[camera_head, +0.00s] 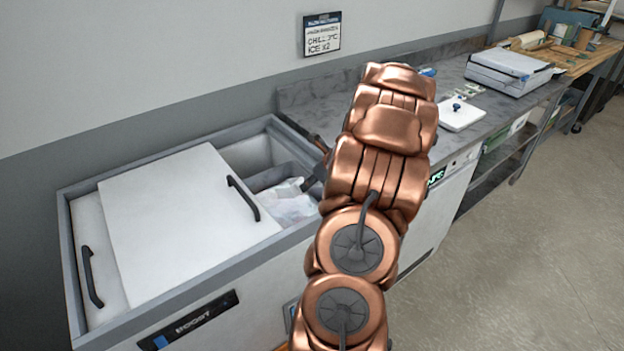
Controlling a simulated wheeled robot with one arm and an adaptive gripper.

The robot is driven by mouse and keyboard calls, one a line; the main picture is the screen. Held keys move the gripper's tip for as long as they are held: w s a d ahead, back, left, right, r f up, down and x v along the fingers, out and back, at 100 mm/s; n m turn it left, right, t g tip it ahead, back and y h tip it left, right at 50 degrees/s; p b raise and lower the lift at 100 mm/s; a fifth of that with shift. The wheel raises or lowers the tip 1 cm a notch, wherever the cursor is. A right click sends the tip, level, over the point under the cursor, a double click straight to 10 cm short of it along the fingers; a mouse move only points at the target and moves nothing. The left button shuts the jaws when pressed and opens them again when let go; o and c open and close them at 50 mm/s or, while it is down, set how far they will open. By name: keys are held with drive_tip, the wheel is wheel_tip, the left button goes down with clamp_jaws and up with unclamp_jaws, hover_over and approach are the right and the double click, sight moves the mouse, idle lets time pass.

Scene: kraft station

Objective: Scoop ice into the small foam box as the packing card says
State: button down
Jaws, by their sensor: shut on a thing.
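The packing card (322,35) on the wall reads "CHILL 3°C" and "ICE X2" under a small, unclear heading. Pale, whitish ice (285,203) shows in the open right part of the chest freezer (165,153). My gripper (310,179) is at that opening, above the right edge of the ice, mostly hidden behind my copper arm. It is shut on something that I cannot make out. A white lid-like piece (464,119) with a blue knob lies on the grey counter (310,94). I cannot pick out the small foam box; my arm covers part of the counter.
A white sliding lid (180,225) with a black handle covers much of the freezer. A divider splits the opening. A large pale box (510,66) stands farther along the counter. A wooden bench (570,55) with items is at the far right. The floor (530,240) at right is clear.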

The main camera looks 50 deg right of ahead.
drive_tip(key=shift+w+f+g+b, duration=0.5)
drive_tip(key=shift+w+f+b, duration=4.05)
drive_tip(key=shift+f, duration=1.65)
drive_tip(key=shift+s+r+t+p, duration=0.15)
drive_tip(key=shift+s+r+t, duration=1)
drive_tip(key=shift+r, duration=1.85)
drive_tip(key=shift+s+r+t+p, duration=0.2)
drive_tip(key=shift+s+r+t, duration=0.9)
drive_tip(key=shift+r, duration=1.85)
drive_tip(key=shift+s+r+t+p, duration=0.15)
drive_tip(key=shift+s+r+t, duration=0.95)
drive_tip(key=shift+r, duration=1.9)
drive_tip(key=shift+s+g, duration=0.25)
